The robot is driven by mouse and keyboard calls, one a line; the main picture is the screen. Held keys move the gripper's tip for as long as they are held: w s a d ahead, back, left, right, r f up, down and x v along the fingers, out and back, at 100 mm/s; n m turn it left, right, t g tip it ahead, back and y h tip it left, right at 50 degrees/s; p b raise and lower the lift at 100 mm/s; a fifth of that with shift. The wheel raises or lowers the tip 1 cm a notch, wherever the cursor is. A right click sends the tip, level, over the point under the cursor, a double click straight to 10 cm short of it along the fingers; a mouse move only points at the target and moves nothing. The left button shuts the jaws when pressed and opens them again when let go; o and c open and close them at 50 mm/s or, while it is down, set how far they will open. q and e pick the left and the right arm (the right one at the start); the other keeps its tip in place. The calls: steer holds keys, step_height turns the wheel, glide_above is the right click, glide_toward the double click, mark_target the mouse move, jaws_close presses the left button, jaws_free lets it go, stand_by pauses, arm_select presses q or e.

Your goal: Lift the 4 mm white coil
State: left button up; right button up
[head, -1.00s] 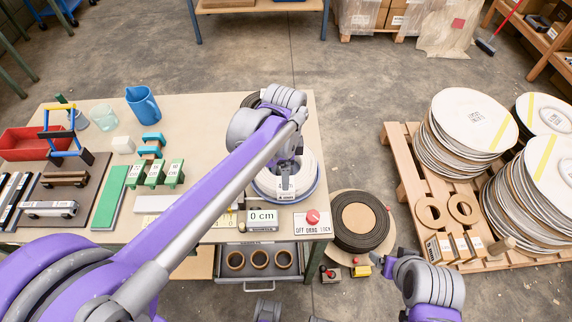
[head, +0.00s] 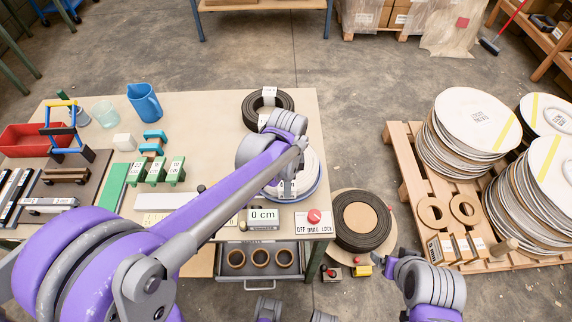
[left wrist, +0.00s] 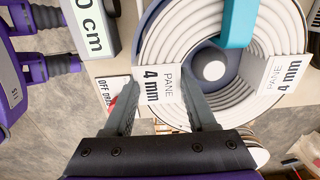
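The 4 mm white coil (head: 313,168) lies near the right end of the table, partly hidden by my left arm in the head view. In the left wrist view, the white coil (left wrist: 165,42) shows several wound rings, a dark blue centre and labels reading "PANE 4 mm". A teal piece (left wrist: 238,22) crosses its rings. My left gripper (left wrist: 163,92) is open, its fingertips on either side of the nearest label (left wrist: 155,84). Whether they touch the coil is unclear. In the head view this gripper is hidden behind its arm.
A "0 cm" display (head: 263,217) and an OFF/DRAG/LOCK panel (head: 314,222) stand in front of the coil. A black coil (head: 258,104) lies behind it. Another dark coil (head: 362,222) is right of the table. A blue jug (head: 144,102) stands at back left.

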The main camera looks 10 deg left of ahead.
arm_select(q)
jaws_close()
stand_by(1.1)
